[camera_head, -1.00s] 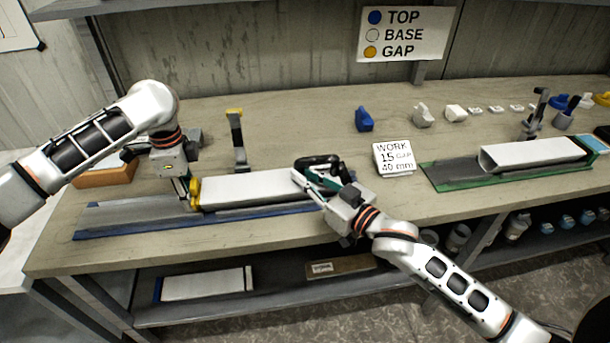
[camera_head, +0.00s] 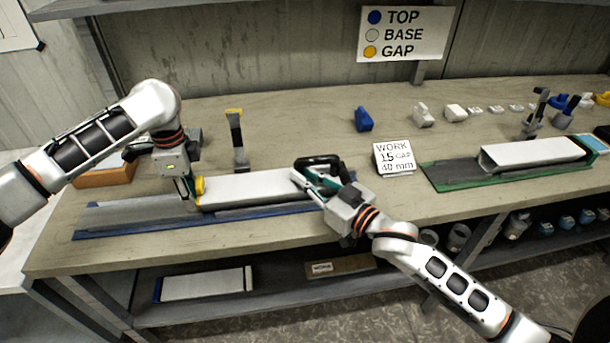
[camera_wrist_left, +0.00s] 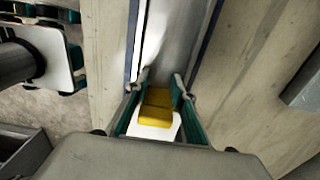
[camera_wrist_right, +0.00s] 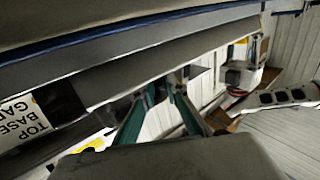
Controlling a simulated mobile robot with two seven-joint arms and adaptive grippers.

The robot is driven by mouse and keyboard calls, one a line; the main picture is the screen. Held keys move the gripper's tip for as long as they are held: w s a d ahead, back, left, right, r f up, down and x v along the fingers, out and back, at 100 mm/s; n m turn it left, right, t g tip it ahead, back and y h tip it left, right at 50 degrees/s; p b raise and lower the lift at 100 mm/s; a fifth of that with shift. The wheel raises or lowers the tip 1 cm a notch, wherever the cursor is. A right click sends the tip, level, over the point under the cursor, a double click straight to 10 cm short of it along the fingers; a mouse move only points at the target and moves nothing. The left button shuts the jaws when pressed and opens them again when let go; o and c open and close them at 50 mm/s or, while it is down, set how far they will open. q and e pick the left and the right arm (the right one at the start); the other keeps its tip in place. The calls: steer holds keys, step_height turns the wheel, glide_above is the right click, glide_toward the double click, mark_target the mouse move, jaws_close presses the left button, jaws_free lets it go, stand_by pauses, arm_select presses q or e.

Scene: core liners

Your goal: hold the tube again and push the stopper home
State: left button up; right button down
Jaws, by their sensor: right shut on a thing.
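The long white tube (camera_head: 255,188) lies in a grey cradle with blue edges (camera_head: 120,219) on the bench. A yellow stopper (camera_head: 199,187) is at its left end. The left wrist view shows the stopper (camera_wrist_left: 155,103) against a white tube end (camera_wrist_left: 152,131); how deep it sits is unclear. My left gripper (camera_head: 189,194) is at the stopper, with a finger on each side of it; whether they grip it I cannot tell. My right gripper (camera_head: 312,182) is shut on the tube near its right end. The right wrist view shows its fingers (camera_wrist_right: 160,85) against the tube.
A grey post with a yellow top (camera_head: 236,135) stands behind the cradle. A WORK card (camera_head: 394,158) and a green-edged cradle (camera_head: 455,180) with another white tube (camera_head: 530,153) are to the right. A blue block (camera_head: 363,119) and several pale pieces line the back.

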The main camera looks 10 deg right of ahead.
arm_select(q)
steer(key=shift+a, duration=1.05)
arm_select(e)
steer(key=shift+f, duration=0.1)
arm_select(q)
step_height(320, 180, up, 9)
arm_select(e)
steer(key=c, duration=2)
jaws_free()
steer(key=shift+o, duration=0.2)
steer(key=shift+s, duration=0.1)
steer(key=v, duration=1.2)
steer(key=shift+a, duration=0.1)
